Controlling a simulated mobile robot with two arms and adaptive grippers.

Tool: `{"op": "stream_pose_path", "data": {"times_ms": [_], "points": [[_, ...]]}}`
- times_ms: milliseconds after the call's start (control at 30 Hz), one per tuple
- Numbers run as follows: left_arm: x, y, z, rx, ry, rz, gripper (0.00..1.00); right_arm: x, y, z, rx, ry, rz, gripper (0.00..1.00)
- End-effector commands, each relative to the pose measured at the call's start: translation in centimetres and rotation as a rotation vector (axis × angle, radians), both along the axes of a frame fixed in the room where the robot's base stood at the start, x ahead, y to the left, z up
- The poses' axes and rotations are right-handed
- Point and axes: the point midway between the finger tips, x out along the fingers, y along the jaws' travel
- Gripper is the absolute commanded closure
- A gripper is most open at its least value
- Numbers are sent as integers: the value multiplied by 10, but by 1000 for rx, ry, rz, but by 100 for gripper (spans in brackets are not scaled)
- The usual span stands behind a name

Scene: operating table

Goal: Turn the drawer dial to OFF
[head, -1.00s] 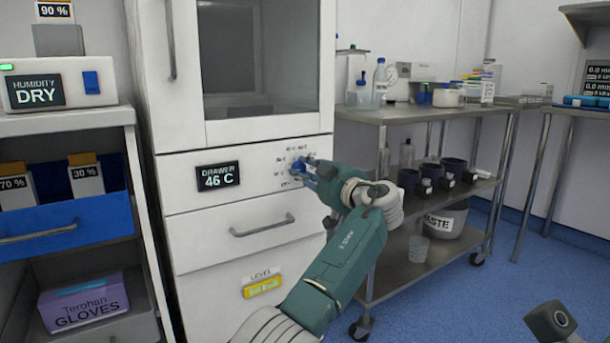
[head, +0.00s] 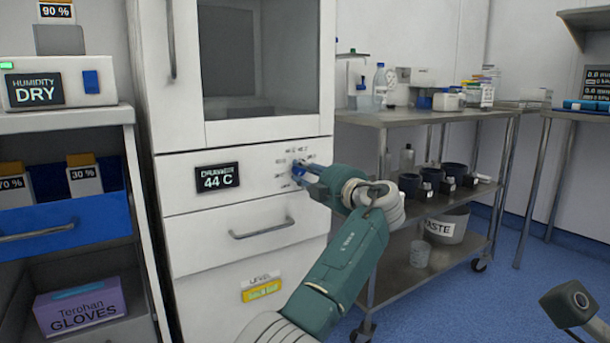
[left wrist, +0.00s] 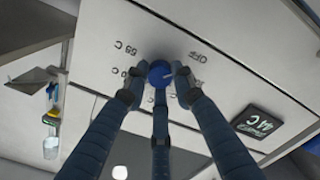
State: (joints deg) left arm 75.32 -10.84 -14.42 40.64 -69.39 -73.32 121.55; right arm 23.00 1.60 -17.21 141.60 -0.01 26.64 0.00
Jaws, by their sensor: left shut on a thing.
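The drawer dial is a small blue knob (left wrist: 160,73) with a pale pointer mark, on the white drawer front (head: 255,180). Around it in the left wrist view are upside-down labels, with "OFF" (left wrist: 198,57) to its right and "55 C" (left wrist: 126,47) to its upper left. The pointer mark lies toward the right side of the knob. My left gripper (left wrist: 160,84) is shut on the dial, its dark fingers around it. In the head view the left gripper (head: 303,174) hides most of the dial. The drawer display (head: 218,178) reads 44 C.
A steel cart (head: 425,115) with bottles and cups stands close to the right of the cabinet and my left arm. A shelf unit with a blue drawer (head: 65,220) stands to the left.

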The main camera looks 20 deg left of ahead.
Motion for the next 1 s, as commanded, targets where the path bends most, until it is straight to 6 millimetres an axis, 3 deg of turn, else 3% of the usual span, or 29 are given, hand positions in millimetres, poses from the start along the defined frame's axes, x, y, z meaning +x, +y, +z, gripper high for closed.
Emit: {"op": "stream_pose_path", "data": {"times_ms": [633,667,733,1000], "points": [[-1,2,4,-28,-44,3,100,-4,0,2,1,-15,1,100],[-1,2,4,-28,-44,3,69,-4,0,2,2,-15,1,100],[-1,2,3,-28,-43,3,56,-4,-1,2,2,-13,0,100],[-1,1,1,-29,-38,2,56,-2,-1,0,3,-6,0,100]]}}
